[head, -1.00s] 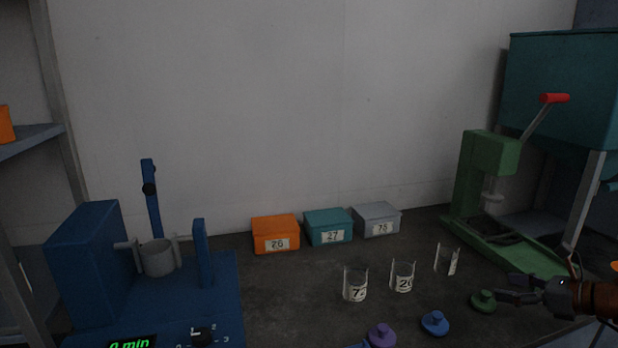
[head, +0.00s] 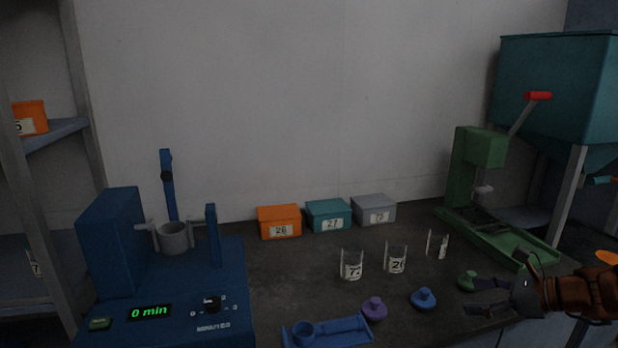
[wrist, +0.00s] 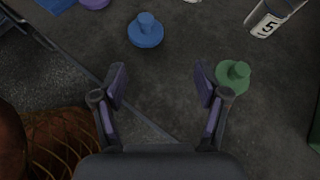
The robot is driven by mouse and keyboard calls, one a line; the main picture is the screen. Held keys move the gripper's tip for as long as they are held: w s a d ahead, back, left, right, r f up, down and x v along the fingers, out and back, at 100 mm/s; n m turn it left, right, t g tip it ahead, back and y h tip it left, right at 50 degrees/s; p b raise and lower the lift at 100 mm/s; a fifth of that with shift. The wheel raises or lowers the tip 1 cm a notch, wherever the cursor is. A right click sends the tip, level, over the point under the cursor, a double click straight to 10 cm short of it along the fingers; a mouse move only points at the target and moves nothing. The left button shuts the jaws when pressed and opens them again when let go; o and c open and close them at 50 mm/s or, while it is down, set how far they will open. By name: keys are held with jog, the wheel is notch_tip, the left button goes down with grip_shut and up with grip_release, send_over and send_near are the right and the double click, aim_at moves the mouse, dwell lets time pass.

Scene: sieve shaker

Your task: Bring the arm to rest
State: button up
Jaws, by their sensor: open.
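My gripper (head: 488,297) is at the right front of the dark table in the head view, with my arm reaching in from the right edge. In the wrist view my gripper (wrist: 160,88) has its two fingers spread apart with nothing between them. A green knobbed lid (head: 467,281) lies close to the fingers in the head view; in the wrist view the green lid (wrist: 234,74) is just right of the right finger. A blue knobbed lid (head: 423,299) lies further left, and the blue lid (wrist: 146,32) also shows ahead of the fingers.
A purple lid (head: 374,309), a blue holder (head: 327,331) and several clear labelled cups (head: 396,258) stand on the table. The blue shaker (head: 112,255) reads 0 min at left. A green press (head: 468,180) stands at right. Boxes (head: 328,214) line the wall.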

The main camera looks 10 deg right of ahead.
jog(key=s+a+n+g, duration=0.1)
jog(key=a+n, duration=0.1)
jog(key=a, duration=0.2)
jog(key=s+a+f+n+g, duration=0.1)
jog(key=a+n+g, duration=0.1)
jog(key=a, duration=0.3)
jog(key=s+a+n+g, duration=0.1)
jog(key=a+n, duration=0.1)
jog(key=a, duration=0.2)
jog(key=shift+a+f+y, duration=0.15)
jog(key=shift+a+y, duration=0.1)
jog(key=shift+y, duration=0.05)
jog(key=s+a+f+n+g+h, duration=0.15)
jog(key=s+a+n+g, duration=0.25)
jog(key=s+a+n, duration=0.4)
jog(key=s+a+f+n+g+h, duration=0.1)
jog(key=s+f+n+g+h, duration=0.1)
jog(key=s+n+h, duration=0.5)
jog(key=s+a+f+n+g, duration=0.2)
jog(key=s+n, duration=0.3)
jog(key=s, duration=0.6)
notch_tip(320, 180, up, 20)
jog(key=t+p, duration=0.1)
jog(key=p, duration=1.7)
jog(key=shift+w+d+f, duration=0.15)
jog(key=shift+d+f, duration=0.05)
jog(key=shift+d, duration=0.1)
